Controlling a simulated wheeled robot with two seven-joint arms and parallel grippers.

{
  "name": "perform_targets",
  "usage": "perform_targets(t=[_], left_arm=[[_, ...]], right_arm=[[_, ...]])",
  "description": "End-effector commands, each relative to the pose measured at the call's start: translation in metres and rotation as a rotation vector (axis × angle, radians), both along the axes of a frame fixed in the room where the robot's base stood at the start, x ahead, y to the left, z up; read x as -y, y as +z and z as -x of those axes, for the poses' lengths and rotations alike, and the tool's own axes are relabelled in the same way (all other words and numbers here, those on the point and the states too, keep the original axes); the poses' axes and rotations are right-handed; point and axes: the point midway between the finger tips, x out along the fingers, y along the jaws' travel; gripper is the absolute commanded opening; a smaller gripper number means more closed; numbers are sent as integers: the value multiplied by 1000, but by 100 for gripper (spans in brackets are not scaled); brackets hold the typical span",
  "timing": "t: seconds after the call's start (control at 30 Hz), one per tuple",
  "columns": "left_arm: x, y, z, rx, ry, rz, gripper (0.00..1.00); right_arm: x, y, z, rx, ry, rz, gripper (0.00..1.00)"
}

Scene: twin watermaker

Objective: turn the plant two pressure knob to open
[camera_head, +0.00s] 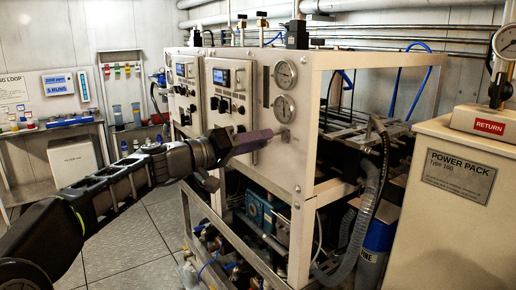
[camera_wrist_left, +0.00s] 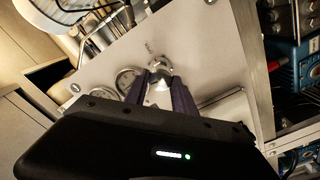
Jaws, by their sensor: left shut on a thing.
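The pressure knob (camera_head: 285,135) is on the front of the nearer white panel (camera_head: 262,165), below two round gauges. In the left wrist view the knob (camera_wrist_left: 160,66) is a round silvery piece between the fingertips. My left gripper (camera_head: 274,137) reaches the panel from the left, and its purple-grey fingers are shut on the knob. The wrist view shows the fingers (camera_wrist_left: 161,82) on either side of it. The fingers hide part of the knob, and I cannot read its setting. My right gripper is not in view.
The upper gauge (camera_head: 285,73) and lower gauge (camera_head: 284,108) sit just above the knob. A control box with a blue display (camera_head: 221,77) is to the left. A power pack cabinet (camera_head: 455,190) stands at the right. Floor (camera_head: 135,245) is clear at lower left.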

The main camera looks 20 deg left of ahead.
Motion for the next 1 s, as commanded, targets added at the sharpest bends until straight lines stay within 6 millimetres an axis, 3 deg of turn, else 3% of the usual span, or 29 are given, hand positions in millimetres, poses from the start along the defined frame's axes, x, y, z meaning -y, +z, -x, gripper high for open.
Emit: perform_targets(t=[0.47,1.0], left_arm=[[0,-1,0,-289,0,346,0],[-1,-1,0,-619,0,743,0]], right_arm=[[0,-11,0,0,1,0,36],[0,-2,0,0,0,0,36]])
